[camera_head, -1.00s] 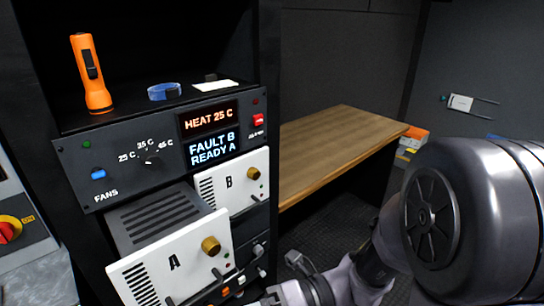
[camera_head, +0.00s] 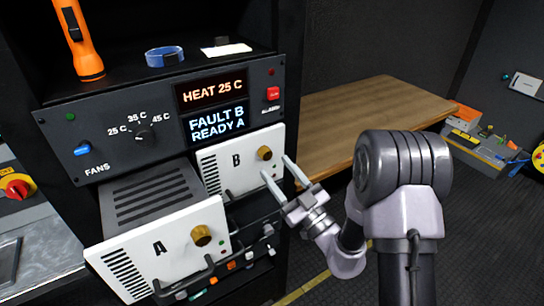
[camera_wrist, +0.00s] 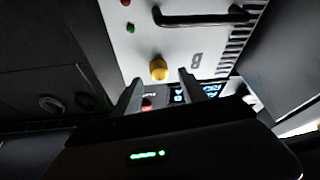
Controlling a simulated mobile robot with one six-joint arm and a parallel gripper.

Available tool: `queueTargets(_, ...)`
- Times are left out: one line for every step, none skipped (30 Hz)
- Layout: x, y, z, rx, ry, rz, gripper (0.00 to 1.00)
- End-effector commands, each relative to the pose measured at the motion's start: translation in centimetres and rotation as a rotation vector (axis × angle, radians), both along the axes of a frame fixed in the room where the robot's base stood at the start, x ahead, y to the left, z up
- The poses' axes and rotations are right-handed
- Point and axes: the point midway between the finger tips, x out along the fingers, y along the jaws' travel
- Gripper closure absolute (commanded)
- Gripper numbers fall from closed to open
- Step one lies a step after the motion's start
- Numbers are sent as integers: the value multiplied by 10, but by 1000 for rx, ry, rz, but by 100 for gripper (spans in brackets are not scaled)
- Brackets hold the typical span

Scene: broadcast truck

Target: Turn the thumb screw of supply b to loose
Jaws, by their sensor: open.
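Supply B (camera_head: 236,160) is a white-faced unit with vents and a dark handle, set in the rack under the control panel. Its brass thumb screw (camera_head: 264,153) is at the upper right of its face. My gripper (camera_head: 278,168) is open and empty, with its fingers pointing at supply B near the screw. In the wrist view the thumb screw (camera_wrist: 159,69) shows just beyond and between the two fingertips (camera_wrist: 160,80), apart from both. The wrist view shows supply B's face (camera_wrist: 175,40) upside down.
Supply A (camera_head: 160,250) is pulled out of the rack below left, with its own brass screw (camera_head: 201,235). The panel display (camera_head: 217,122) reads FAULT B, READY A. A wooden table (camera_head: 350,110) stands behind right. An orange flashlight (camera_head: 80,40) is on the shelf. Cables hang below supply B.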

Motion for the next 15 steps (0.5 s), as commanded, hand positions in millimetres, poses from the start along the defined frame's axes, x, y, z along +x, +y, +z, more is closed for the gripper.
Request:
queueTargets(6, 7, 5, 1, -2, 1, 50)
queueTargets(10, 10, 6, 0, -2, 2, 50)
queueTargets(14, 13, 7, -2, -1, 1, 50)
queueTargets(17, 15, 9, -1, -1, 1, 50)
queueTargets(19, 17, 10, -1, -1, 1, 50)
queueTargets(21, 18, 10, 0, -1, -1, 50)
queueTargets(22, 19, 11, 0, 1, -1, 50)
queueTargets(23, 20, 11, 1, 1, -1, 50)
queueTargets(24, 21, 12, 0, 2, -1, 50)
queueTargets(24, 21, 12, 0, 2, -1, 50)
queueTargets(24, 21, 12, 0, 2, -1, 50)
queueTargets(24, 21, 12, 0, 2, -2, 50)
queueTargets(24, 21, 12, 0, 2, -2, 50)
queueTargets(24, 21, 12, 0, 2, -2, 50)
queueTargets(24, 21, 12, 0, 2, -2, 50)
